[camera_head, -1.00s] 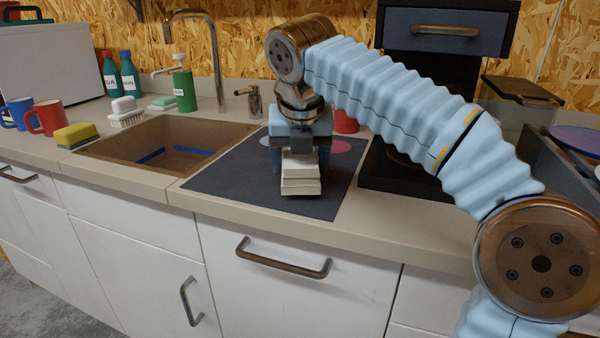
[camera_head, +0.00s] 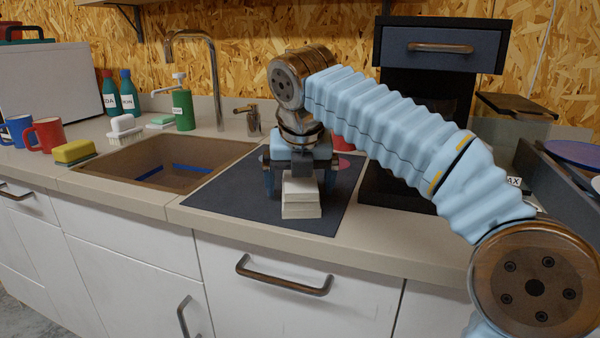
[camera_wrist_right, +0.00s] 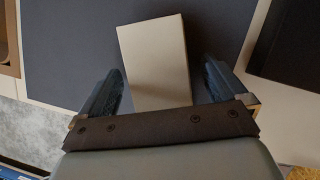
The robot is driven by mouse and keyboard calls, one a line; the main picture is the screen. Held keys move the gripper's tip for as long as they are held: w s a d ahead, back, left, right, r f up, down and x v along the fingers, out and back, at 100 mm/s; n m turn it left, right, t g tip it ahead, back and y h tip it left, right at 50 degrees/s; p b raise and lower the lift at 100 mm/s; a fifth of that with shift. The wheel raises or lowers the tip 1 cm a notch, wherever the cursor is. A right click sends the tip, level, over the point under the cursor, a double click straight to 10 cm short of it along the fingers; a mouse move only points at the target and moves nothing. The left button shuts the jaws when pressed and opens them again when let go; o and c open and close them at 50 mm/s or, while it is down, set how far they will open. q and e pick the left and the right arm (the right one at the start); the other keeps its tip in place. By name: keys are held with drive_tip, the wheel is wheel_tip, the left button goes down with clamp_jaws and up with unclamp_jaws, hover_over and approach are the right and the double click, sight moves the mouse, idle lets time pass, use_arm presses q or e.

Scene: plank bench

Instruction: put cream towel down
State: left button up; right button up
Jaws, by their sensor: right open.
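The cream towel (camera_head: 301,196) is a folded, layered block lying on the dark mat (camera_head: 225,197) on the counter. It also shows in the right wrist view (camera_wrist_right: 155,62) as a flat cream rectangle. My right gripper (camera_head: 300,185) is over the towel, pointing down. Its two fingers stand apart on either side of the towel's near part, with gaps visible between fingers and towel in the right wrist view (camera_wrist_right: 158,88). The part of the towel under the gripper's palm is hidden. My left gripper is not in view.
The sink (camera_head: 165,165) is left of the mat. A red mug (camera_head: 46,135), a sponge (camera_head: 74,152), a brush (camera_head: 124,129) and a green bottle (camera_head: 183,110) stand around it. A red item (camera_head: 341,141) is behind my right gripper. The mat's left part is clear.

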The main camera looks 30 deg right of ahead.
drive_tip(key=p+v, duration=0.1)
drive_tip(key=v, duration=1)
drive_tip(key=shift+s+a+r, duration=0.1)
drive_tip(key=shift+s+r, duration=0.1)
drive_tip(key=shift+r, duration=0.3)
